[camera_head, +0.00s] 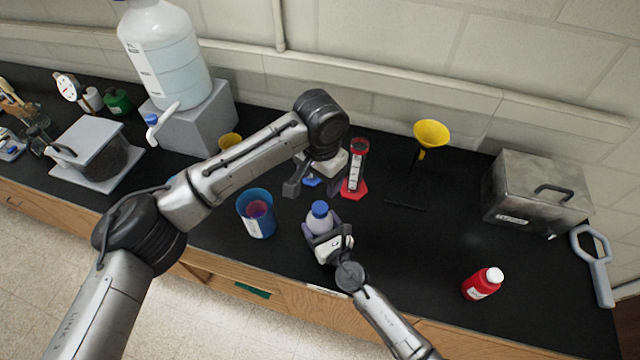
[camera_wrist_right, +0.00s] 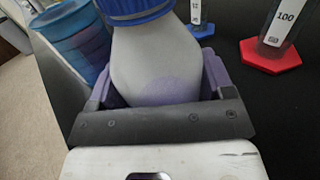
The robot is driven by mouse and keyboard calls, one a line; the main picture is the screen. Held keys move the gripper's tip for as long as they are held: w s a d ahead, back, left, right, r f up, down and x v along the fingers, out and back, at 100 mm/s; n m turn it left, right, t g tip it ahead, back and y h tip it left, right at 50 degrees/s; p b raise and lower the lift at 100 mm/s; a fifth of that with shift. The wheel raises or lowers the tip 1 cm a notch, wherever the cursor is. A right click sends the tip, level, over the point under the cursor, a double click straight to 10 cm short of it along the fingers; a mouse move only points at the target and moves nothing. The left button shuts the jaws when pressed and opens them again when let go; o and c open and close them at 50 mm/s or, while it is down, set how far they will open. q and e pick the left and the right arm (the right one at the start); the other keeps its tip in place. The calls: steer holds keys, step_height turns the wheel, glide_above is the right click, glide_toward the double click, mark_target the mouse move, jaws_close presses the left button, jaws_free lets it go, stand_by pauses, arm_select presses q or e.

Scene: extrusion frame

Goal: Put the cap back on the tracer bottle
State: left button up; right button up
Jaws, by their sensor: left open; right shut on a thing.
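My right gripper (camera_head: 326,232) is shut on a pale bottle (camera_head: 319,224) and holds it upright near the bench's front edge. The bottle also fills the middle of the right wrist view (camera_wrist_right: 155,62). A blue cap (camera_head: 320,208) is on the bottle's mouth; its ribbed lower edge shows at the top of the right wrist view (camera_wrist_right: 138,10). I cannot tell whether it is tight. My left gripper (camera_head: 313,190) is open and empty, above and beyond the bottle, apart from the cap.
A blue beaker (camera_head: 248,218) stands left of the bottle. A red-based cylinder (camera_head: 355,168) and a blue-based cylinder (camera_wrist_right: 199,15) stand behind. A yellow funnel (camera_head: 431,133), a metal box (camera_head: 535,190) and a red bottle (camera_head: 481,285) are to the right. Bench between is clear.

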steer(key=shift+f, duration=0.1)
steer(key=o, duration=1.7)
steer(key=shift+s, duration=0.1)
steer(key=shift+s+d, duration=0.15)
steer(key=shift+s, duration=0.1)
steer(key=p+v, duration=0.1)
steer(key=v, duration=1.2)
steer(key=shift+d, duration=0.1)
